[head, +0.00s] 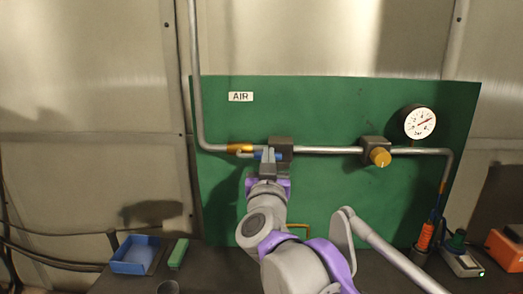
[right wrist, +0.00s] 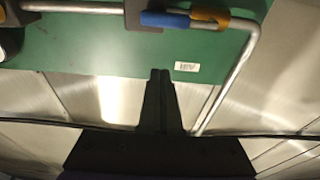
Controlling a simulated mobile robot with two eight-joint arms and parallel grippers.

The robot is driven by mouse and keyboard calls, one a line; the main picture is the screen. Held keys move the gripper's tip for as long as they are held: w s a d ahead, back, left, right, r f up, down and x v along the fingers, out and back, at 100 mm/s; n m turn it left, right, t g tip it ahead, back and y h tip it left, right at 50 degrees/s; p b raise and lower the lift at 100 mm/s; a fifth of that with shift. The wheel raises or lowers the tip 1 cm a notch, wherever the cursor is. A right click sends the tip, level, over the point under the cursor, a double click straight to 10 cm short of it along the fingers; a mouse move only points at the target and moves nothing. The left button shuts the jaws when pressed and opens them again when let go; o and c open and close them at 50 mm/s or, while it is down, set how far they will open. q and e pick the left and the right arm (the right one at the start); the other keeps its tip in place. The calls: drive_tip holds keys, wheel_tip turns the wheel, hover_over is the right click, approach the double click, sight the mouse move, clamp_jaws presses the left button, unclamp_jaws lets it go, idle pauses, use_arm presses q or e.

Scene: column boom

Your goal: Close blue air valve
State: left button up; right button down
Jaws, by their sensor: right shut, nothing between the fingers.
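The blue air valve handle (head: 257,156) sits on the grey pipe below the AIR label, beside a brass-coloured fitting (head: 239,148) and a dark block (head: 281,143). The handle lies roughly along the pipe. My right gripper (head: 267,153) is in front of it in the head view and hides part of it. In the right wrist view the blue handle (right wrist: 165,19) is at the top, and my right gripper (right wrist: 160,73) is shut and empty, its tips apart from the handle in the picture. Contact cannot be told. My left gripper is not in view.
A green panel (head: 330,107) carries the pipe, a yellow knob (head: 380,157) and a pressure gauge (head: 420,123). On the dark bench below are a blue bin (head: 134,258) at left, and an orange-handled tool (head: 425,237) and orange box (head: 505,249) at right.

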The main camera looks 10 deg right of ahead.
sight(270, 145)
drive_tip(key=p+x, duration=0.2)
drive_tip(key=x, duration=0.7)
drive_tip(key=f, duration=0.3)
drive_tip(key=shift+s+f+b, duration=0.35)
drive_tip(key=shift+f, duration=0.05)
drive_tip(key=shift+f+m, duration=0.25)
drive_tip(key=shift+m, duration=0.15)
